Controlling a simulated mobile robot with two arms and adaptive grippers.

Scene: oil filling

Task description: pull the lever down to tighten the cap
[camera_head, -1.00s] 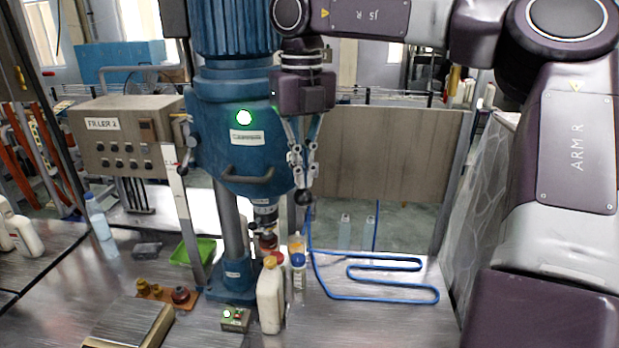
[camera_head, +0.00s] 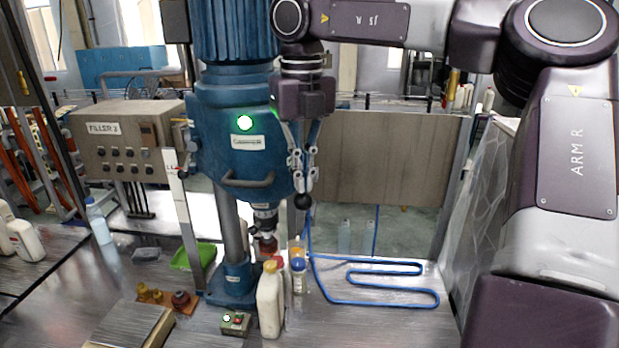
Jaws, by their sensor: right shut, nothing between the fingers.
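The blue capping machine (camera_head: 235,160) stands left of centre, with its chuck (camera_head: 265,220) hanging below the housing. A black ball knob (camera_head: 303,201), which looks like the lever's end, is at the housing's right side. My right gripper (camera_head: 303,187) points down just above the knob, with its fingers closed and empty; I cannot tell whether they touch it. The lever's shaft is mostly hidden behind the fingers. My left gripper is out of view.
A blue-capped bottle (camera_head: 299,278) stands right of the cream one. A small button box (camera_head: 235,323), a metal plate (camera_head: 128,328) and a green tray (camera_head: 190,257) are to the left. A blue hose (camera_head: 385,302) lies on the right of the table, with bare surface around it.

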